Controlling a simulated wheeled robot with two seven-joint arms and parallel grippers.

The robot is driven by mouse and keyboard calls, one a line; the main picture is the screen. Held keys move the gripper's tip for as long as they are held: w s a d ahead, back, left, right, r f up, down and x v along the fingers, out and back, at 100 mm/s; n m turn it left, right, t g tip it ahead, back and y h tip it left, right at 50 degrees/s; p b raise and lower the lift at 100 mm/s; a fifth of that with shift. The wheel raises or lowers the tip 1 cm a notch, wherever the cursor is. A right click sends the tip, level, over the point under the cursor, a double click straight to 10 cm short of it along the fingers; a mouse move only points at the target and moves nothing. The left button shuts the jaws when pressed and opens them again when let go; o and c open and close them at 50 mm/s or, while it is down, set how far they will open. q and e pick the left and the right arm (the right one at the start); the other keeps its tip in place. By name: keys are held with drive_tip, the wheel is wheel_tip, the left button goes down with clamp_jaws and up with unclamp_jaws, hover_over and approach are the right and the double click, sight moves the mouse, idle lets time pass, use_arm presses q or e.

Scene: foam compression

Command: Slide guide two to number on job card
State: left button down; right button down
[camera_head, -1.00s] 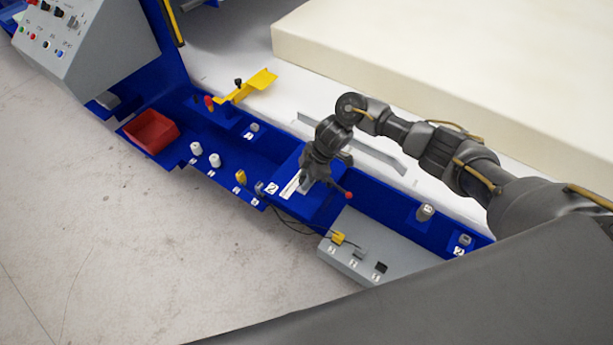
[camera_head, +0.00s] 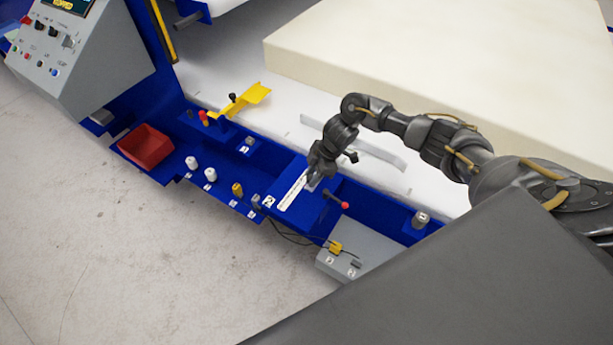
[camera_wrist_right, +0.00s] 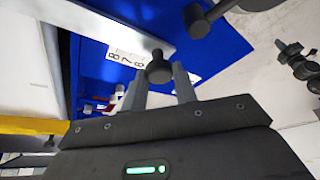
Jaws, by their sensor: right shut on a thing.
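My right gripper (camera_head: 317,181) is over the far part of a white scale strip (camera_head: 290,195) on the blue bench, behind a tag marked 2 (camera_head: 268,201). In the right wrist view its two grey fingers (camera_wrist_right: 160,88) are shut on a black knob (camera_wrist_right: 159,68), which I take to be guide two's. Printed numbers, apparently 8, 7 and 6, show on the scale (camera_wrist_right: 128,58) just beyond the knob. A grey metal bar (camera_wrist_right: 100,20) crosses beside it. The guide's reading is hidden. I see no job card I can make out. My left gripper is out of view.
A lever with a red knob (camera_head: 345,205) stands close right of the gripper. A red bin (camera_head: 145,146), white knobs (camera_head: 210,174) and a yellow bracket (camera_head: 255,94) are to the left. A grey box (camera_head: 350,262) is in front. A large cream foam block (camera_head: 440,70) lies behind.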

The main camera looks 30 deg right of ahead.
drive_tip(key=c, duration=1.1)
unclamp_jaws()
drive_tip(key=shift+a, duration=0.1)
drive_tip(key=shift+r, duration=0.1)
drive_tip(key=shift+d+r, duration=0.2)
drive_tip(key=shift+r, duration=0.1)
use_arm(q)
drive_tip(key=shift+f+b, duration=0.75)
drive_tip(key=shift+b, duration=0.05)
use_arm(e)
drive_tip(key=v, duration=1)
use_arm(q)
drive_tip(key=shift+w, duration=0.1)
